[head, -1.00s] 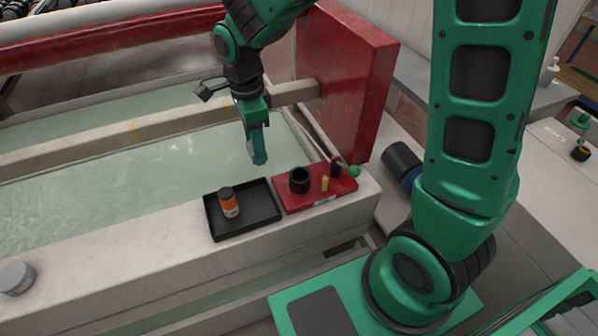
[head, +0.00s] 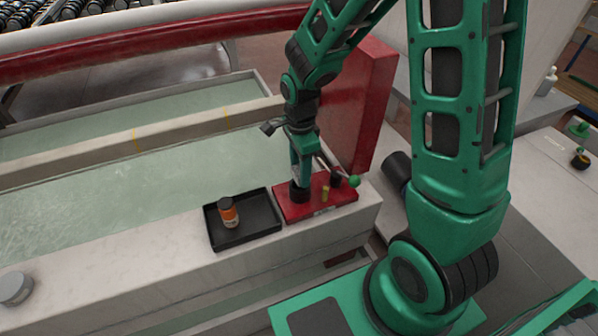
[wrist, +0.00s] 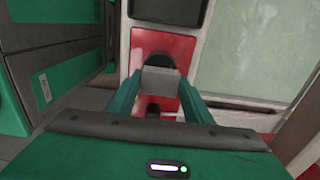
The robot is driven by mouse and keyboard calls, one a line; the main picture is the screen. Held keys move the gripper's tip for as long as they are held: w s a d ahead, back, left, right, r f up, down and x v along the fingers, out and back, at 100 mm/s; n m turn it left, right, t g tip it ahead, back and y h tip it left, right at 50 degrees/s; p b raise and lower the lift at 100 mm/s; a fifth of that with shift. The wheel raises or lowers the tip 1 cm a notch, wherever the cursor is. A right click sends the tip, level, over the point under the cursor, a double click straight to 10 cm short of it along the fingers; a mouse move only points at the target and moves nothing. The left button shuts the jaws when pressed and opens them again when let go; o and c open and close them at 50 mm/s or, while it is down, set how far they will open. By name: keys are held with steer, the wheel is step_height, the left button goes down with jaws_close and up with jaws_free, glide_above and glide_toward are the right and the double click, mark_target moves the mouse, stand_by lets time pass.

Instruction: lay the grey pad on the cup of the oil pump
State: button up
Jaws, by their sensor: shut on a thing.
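My gripper (head: 301,180) points down just above the black cup (head: 299,196) on the red base of the oil pump (head: 318,208). In the wrist view the grey pad (wrist: 160,81) sits between the two green fingers, which are shut on it. The pad covers part of the black cup (wrist: 158,61) there. I cannot tell whether the pad touches the cup. In the head view the fingers mostly hide the pad.
A yellow peg (head: 325,194), a black part and a green ball (head: 354,181) stand right of the cup. A black tray (head: 262,231) with an orange bottle (head: 228,213) is to the left. A grey round tin (head: 14,289) sits far left. A red upright panel (head: 362,110) stands behind.

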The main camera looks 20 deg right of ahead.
steer(key=shift+f, duration=0.75)
steer(key=shift+f, duration=0.6)
steer(key=o, duration=1)
steer(key=shift+r, duration=0.1)
step_height(320, 180, up, 13)
steer(key=shift+r, duration=0.1)
steer(key=s+d+r+n, duration=0.2)
steer(key=s+d+n, duration=0.2)
steer(key=s+d, duration=0.2)
steer(key=s+d+r+n, duration=0.2)
steer(key=s+d, duration=0.3)
steer(key=s, duration=0.4)
steer(key=s+d+r+n, duration=0.2)
steer(key=s+d+n, duration=0.3)
steer(key=s, duration=0.3)
steer(key=shift+s+d+n, duration=0.2)
steer(key=shift+d+n, duration=0.1)
steer(key=shift+d, duration=0.5)
